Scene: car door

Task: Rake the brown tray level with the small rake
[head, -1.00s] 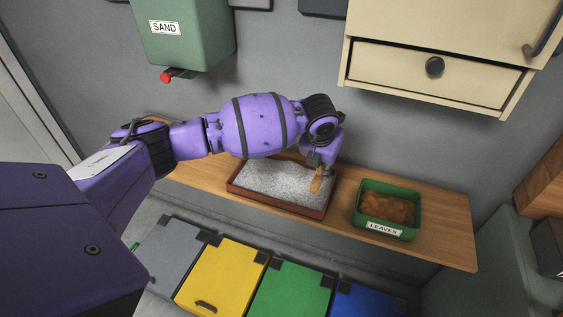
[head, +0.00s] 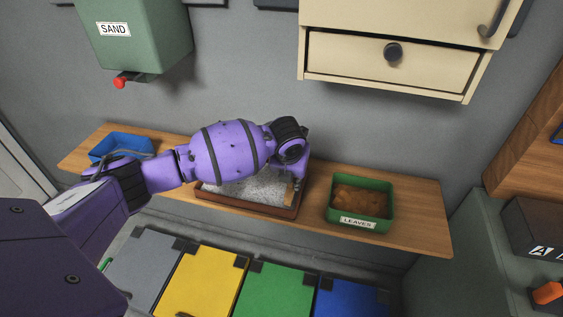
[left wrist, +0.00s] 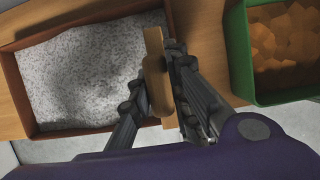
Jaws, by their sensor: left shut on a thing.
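The brown tray (head: 244,207) stands on the wooden shelf, filled with speckled grey-white grains. It also shows in the left wrist view (left wrist: 85,132), where the fill looks uneven, with a shaded hollow toward the left. My left gripper (head: 297,184) is over the tray's right end. In the left wrist view, my left gripper (left wrist: 160,88) is shut on a tan wooden piece, apparently the small rake (left wrist: 154,62). The piece overlaps the tray's right wall; I cannot tell whether it touches the grains. My arm hides part of the tray in the head view. My right gripper is not in view.
A green bin of leaves (head: 360,222) stands right of the tray, and a blue container (head: 108,147) at the shelf's left end. A green sand dispenser (head: 150,40) and a cream drawer cabinet (head: 345,62) hang above. Coloured lidded bins (head: 200,284) stand below.

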